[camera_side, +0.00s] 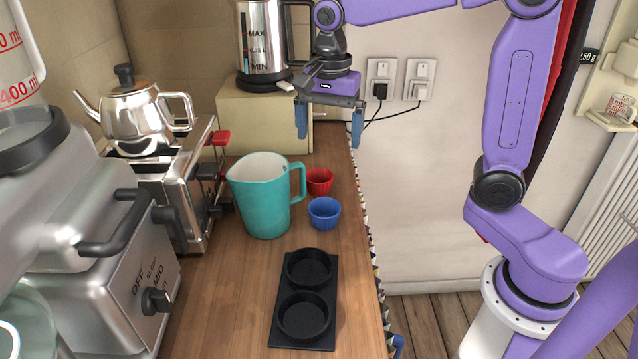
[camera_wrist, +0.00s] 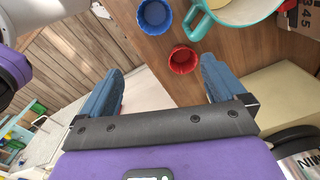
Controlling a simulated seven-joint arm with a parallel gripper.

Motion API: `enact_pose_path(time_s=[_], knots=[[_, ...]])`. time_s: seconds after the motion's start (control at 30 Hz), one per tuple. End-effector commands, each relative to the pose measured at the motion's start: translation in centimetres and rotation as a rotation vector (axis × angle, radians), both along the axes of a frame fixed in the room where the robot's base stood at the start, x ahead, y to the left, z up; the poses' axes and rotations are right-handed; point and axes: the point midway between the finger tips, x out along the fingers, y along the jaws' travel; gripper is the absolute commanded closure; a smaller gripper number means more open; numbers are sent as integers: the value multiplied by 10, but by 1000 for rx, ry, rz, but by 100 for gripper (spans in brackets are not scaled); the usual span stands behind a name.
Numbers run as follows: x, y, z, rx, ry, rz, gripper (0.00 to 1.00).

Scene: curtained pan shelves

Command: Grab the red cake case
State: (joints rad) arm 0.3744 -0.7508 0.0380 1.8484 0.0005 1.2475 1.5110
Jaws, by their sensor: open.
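The red cake case (camera_side: 319,181) stands on the wooden counter, right of the teal jug and behind the blue case. In the wrist view the red cake case (camera_wrist: 183,60) lies ahead of the jaws, nearer the right finger. My gripper (camera_side: 329,123) hangs above and behind the red case, near the beige box. Its blue fingers are wide apart with nothing between them; the gripper also shows in the wrist view (camera_wrist: 160,88). A blue cake case (camera_side: 324,213) stands just in front of the red one, and it also shows in the wrist view (camera_wrist: 155,15).
The teal jug (camera_side: 262,197) stands close left of both cases, its handle towards them. A black two-cup pan (camera_side: 304,342) lies in front. A beige box (camera_side: 237,126) bearing a kettle (camera_side: 262,42) stands behind. The counter's right edge is close to the cases.

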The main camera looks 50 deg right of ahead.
Motion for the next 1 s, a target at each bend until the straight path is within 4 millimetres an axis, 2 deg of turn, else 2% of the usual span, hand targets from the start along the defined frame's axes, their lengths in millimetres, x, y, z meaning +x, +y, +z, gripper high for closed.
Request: enact_pose_path(time_s=[0.1,0.3,0.4,0.57,0.67,1.0], knots=[[26,-14,8,1,1,-270,3],[54,-37,19,1,6,-642,3],[61,-44,21,0,8,-752,3],[65,-49,19,-1,10,-822,3],[65,-50,6,-3,12,-827,3],[64,-49,-58,-3,13,-822,3]])
